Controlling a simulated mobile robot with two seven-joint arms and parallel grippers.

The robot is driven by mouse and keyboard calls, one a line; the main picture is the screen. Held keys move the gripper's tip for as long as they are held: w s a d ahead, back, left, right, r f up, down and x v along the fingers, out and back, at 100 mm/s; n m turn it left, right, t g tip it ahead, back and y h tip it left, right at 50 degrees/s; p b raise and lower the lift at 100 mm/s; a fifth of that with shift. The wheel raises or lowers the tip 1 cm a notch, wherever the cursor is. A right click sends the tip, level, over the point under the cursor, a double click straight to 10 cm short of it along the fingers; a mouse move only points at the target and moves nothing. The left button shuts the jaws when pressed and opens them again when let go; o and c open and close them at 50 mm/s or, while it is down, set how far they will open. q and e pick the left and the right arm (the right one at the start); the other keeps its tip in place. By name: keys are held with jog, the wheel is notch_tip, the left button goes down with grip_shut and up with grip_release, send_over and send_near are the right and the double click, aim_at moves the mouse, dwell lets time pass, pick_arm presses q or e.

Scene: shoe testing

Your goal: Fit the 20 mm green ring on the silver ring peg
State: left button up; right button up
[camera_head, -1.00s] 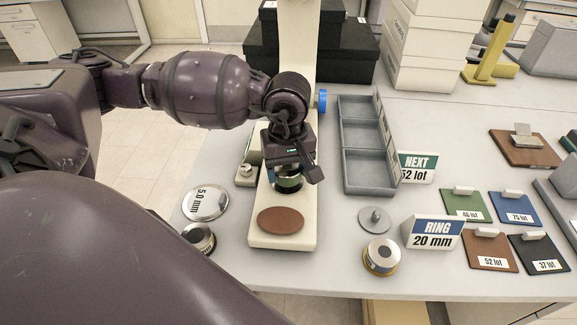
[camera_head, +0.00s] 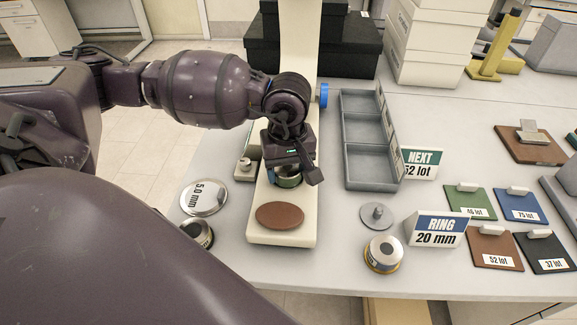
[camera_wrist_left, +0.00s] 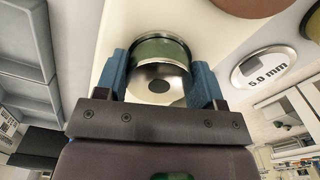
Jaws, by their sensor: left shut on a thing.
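The green ring (camera_head: 288,178) is a short silver cylinder with a green band. My left gripper (camera_head: 289,172) is shut on it, above the cream stand's base, behind the brown round pad. In the left wrist view the ring (camera_wrist_left: 160,64) sits between the two blue fingers of the gripper (camera_wrist_left: 164,82), with a dark round spot on its silver face. A grey disc with a short upright stub, which looks like the silver ring peg (camera_head: 376,215), stands on the table to the right, apart from the ring. My right gripper is not in view.
The cream stand (camera_head: 281,239) carries the brown pad (camera_head: 280,216). A dark-based cylinder (camera_head: 198,233) and 5.0 mm disc (camera_head: 204,199) lie left. A grey tray (camera_head: 371,168) stands behind.

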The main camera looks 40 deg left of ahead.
aim_at(288, 167)
pick_arm(q)
jog(key=o, duration=0.9)
jog(key=shift+c, duration=0.2)
jog(key=shift+o, duration=0.7)
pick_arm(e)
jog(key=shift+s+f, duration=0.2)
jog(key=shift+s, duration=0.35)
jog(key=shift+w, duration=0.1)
pick_arm(q)
notch_tip(288, 167, up, 5)
jog(key=shift+f, duration=0.2)
notch_tip(288, 167, up, 5)
jog(key=shift+r, duration=0.6)
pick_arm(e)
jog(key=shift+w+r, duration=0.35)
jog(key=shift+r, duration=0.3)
